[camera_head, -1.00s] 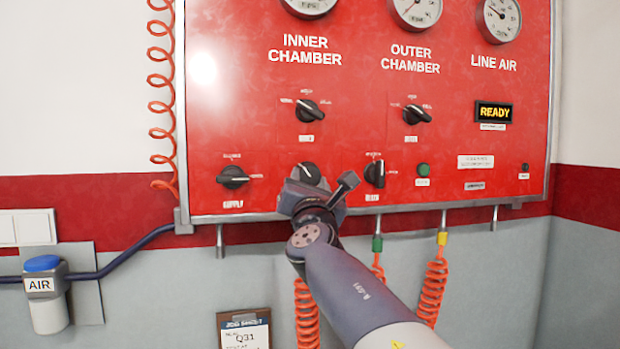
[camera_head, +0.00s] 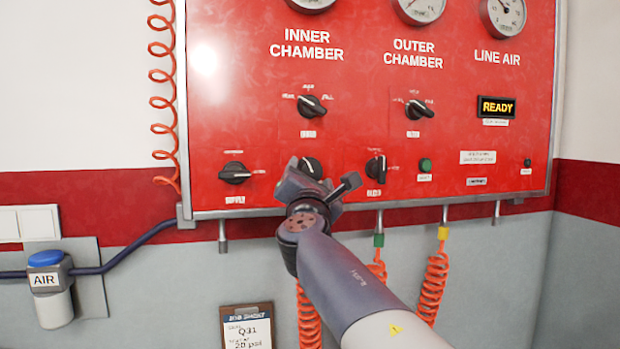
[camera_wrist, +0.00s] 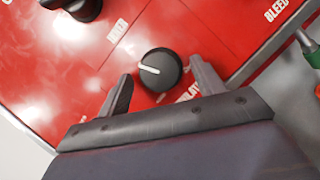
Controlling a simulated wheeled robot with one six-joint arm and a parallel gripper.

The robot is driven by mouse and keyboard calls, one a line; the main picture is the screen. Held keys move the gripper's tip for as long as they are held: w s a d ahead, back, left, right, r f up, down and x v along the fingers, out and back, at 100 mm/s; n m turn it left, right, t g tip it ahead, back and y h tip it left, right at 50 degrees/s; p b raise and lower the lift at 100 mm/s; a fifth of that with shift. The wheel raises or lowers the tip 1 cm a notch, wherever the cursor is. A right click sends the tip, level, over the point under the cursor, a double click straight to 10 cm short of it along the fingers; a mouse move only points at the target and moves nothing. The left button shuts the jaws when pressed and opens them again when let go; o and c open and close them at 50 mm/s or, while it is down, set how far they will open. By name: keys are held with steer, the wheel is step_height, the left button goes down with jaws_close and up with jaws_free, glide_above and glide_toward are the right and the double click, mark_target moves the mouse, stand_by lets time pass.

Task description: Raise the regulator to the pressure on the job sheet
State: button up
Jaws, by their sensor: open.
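The regulator knob (camera_wrist: 160,70) is round and black with a white pointer line. It sits on the red panel between the supply and bleed knobs. In the wrist view my gripper (camera_wrist: 160,88) is open, with one finger on each side of the knob and gaps between. In the head view the knob (camera_head: 310,166) shows just above my gripper (camera_head: 310,185), which hides part of it and its label. The job sheet (camera_head: 246,330) hangs on a clipboard below; it reads Q31 and a line that looks like 20 psi. The lower part is cut off.
The supply knob (camera_head: 235,173) is left and the bleed knob (camera_head: 376,169) close right of my gripper. The inner chamber (camera_head: 312,106) and outer chamber (camera_head: 418,109) selectors are above. The gauges are partly cut off at the top. A display (camera_head: 496,107) reads READY. Orange hoses (camera_head: 432,290) hang below.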

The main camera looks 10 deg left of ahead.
steer(key=b+v, duration=0.4)
steer(key=v, duration=0.7)
steer(key=shift+b, duration=0.4)
steer(key=shift+w, duration=0.1)
stand_by(1.1)
stand_by(1.3)
steer(key=shift+w+d+h, duration=0.35)
steer(key=shift+d+h, duration=0.05)
steer(key=shift+d, duration=0.3)
